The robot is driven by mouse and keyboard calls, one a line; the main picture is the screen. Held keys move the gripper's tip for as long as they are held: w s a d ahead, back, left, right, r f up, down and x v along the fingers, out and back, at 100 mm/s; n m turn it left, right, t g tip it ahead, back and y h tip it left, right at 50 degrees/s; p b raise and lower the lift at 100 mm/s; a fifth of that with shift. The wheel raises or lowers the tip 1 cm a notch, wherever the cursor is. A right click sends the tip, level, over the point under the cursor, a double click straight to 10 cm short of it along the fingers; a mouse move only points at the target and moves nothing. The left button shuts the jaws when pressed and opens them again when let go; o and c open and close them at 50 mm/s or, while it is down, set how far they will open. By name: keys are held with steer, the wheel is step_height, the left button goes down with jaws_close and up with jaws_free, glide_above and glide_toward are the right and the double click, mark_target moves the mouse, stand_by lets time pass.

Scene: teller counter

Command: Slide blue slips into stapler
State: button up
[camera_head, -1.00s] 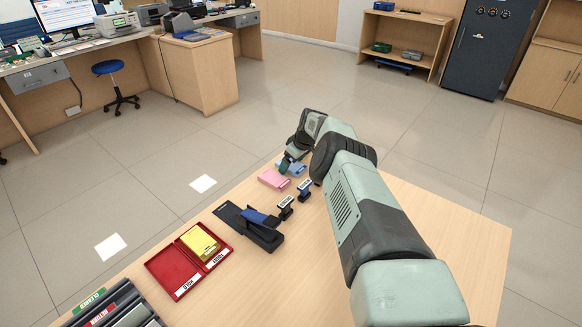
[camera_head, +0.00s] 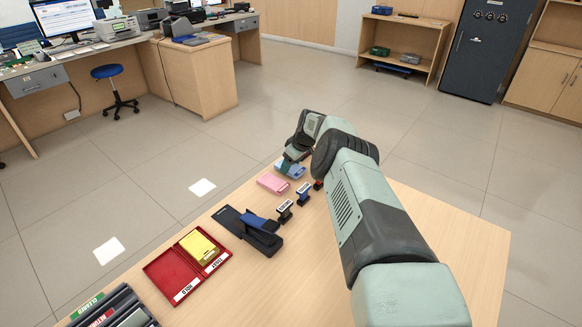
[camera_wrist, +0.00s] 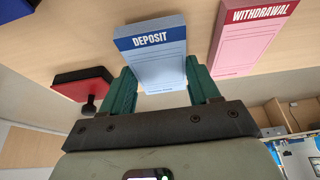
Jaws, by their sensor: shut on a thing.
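The blue slips (camera_head: 290,170) are a pad marked DEPOSIT at the far end of the counter. In the wrist view the pad (camera_wrist: 158,62) sits between the green fingers of my gripper (camera_wrist: 161,82), which are shut on its sides. In the head view my arm partly hides my gripper (camera_head: 292,161). I cannot tell whether the pad touches the counter. The stapler (camera_head: 262,236), black with a blue part, lies nearer the camera on the counter, left of my arm. It is apart from the slips.
The pink WITHDRAWAL pad (camera_head: 273,183) lies just beside the blue slips. Two small stamps (camera_head: 285,211) stand between it and the stapler. An open red box (camera_head: 172,276) holds a yellow pad. A red and black item (camera_wrist: 82,84) shows in the wrist view.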

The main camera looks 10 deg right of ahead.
step_height(320, 180, up, 8)
steer(key=r, duration=0.1)
glide_above(230, 218)
step_height(230, 218, down, 3)
steer(key=shift+w+a+f, duration=0.1)
steer(key=shift+f, duration=1.4)
steer(key=shift+w+a+f, duration=0.1)
steer(key=shift+f, duration=1.4)
steer(key=shift+d+f, duration=0.1)
steer(key=shift+f, duration=0.05)
steer(key=shift+s+d, duration=0.6)
steer(key=shift+s, duration=0.05)
steer(key=shift+s+d, duration=0.75)
steer(key=shift+s, duration=0.05)
steer(key=o, duration=1.2)
